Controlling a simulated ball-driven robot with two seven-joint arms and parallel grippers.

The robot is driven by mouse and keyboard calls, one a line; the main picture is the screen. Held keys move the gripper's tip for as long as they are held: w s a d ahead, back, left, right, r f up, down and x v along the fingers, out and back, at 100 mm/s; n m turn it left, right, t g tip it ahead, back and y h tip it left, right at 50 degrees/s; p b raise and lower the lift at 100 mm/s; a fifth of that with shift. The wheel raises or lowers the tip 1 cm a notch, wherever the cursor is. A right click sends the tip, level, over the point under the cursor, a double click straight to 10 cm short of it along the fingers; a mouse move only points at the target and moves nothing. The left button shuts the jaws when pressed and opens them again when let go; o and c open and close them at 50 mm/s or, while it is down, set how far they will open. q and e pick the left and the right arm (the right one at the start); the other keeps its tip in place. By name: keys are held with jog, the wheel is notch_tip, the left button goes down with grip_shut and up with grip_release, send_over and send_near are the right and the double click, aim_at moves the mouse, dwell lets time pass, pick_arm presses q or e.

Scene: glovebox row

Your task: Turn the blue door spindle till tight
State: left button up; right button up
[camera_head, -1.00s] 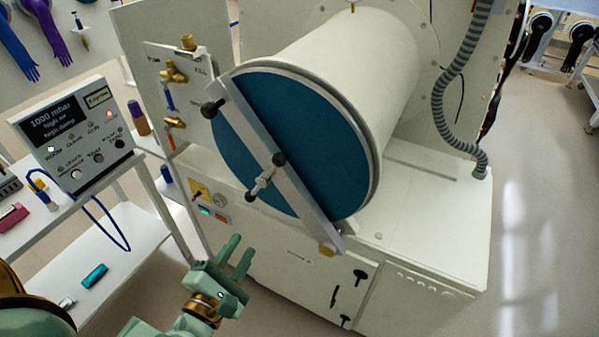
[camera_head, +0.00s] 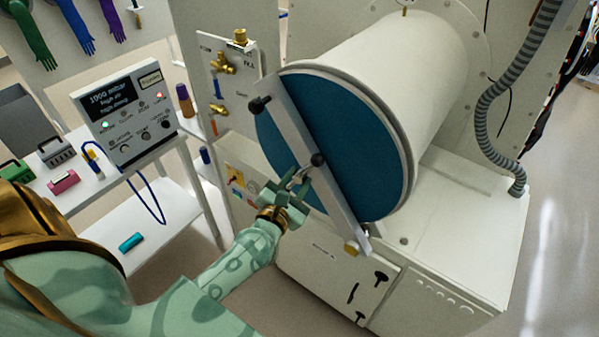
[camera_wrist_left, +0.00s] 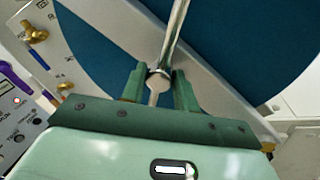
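The blue round door (camera_head: 350,150) closes the end of a pale cylinder and has a grey bar (camera_head: 310,165) slanting across it. In the left wrist view the spindle's metal rod (camera_wrist_left: 177,35) runs up from a hub (camera_wrist_left: 158,80) between the two green fingers (camera_wrist_left: 158,88). The fingers stand apart on either side of it; I cannot tell whether they touch it. My right gripper is not in view.
A valve panel (camera_head: 228,85) with brass fittings stands left of the door. A control box (camera_head: 125,115) reading 1000 mbar sits on a white shelf unit at the left. A ribbed grey hose (camera_head: 490,110) hangs at the right. Floor is free at far right.

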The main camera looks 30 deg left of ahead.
pick_arm(q)
jog(key=shift+w+a, duration=0.15)
jog(key=shift+w, duration=0.7)
grip_shut()
